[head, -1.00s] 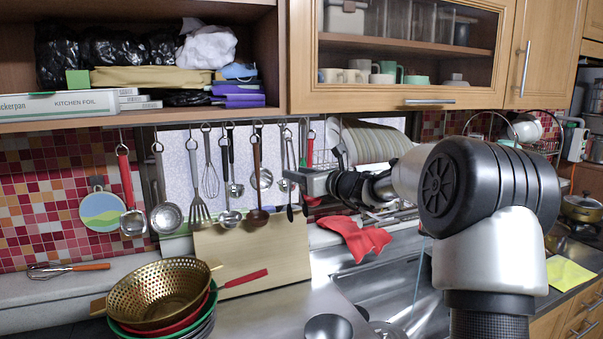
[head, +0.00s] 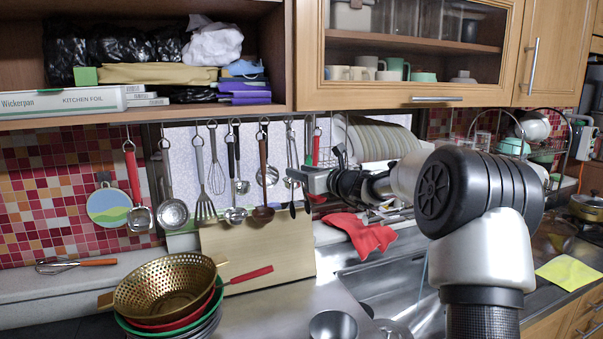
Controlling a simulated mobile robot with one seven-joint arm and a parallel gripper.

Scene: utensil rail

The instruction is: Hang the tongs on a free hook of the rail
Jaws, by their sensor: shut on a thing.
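My gripper (head: 291,182) is in front of the right part of the row of hanging utensils. It is shut on the tongs (head: 291,150), a slim metal pair with dark tips that hangs roughly upright. The tongs' upper end is near the rail's hook height under the cabinet; I cannot tell whether it touches a hook. The rail itself is mostly hidden by the cabinet edge. A red-handled utensil (head: 316,145) is just right, partly behind my gripper.
A cutting board (head: 255,250) leans below. Colanders and bowls (head: 165,290) stand on the counter. A dish rack with plates (head: 375,140) and a red cloth (head: 362,234) lie right.

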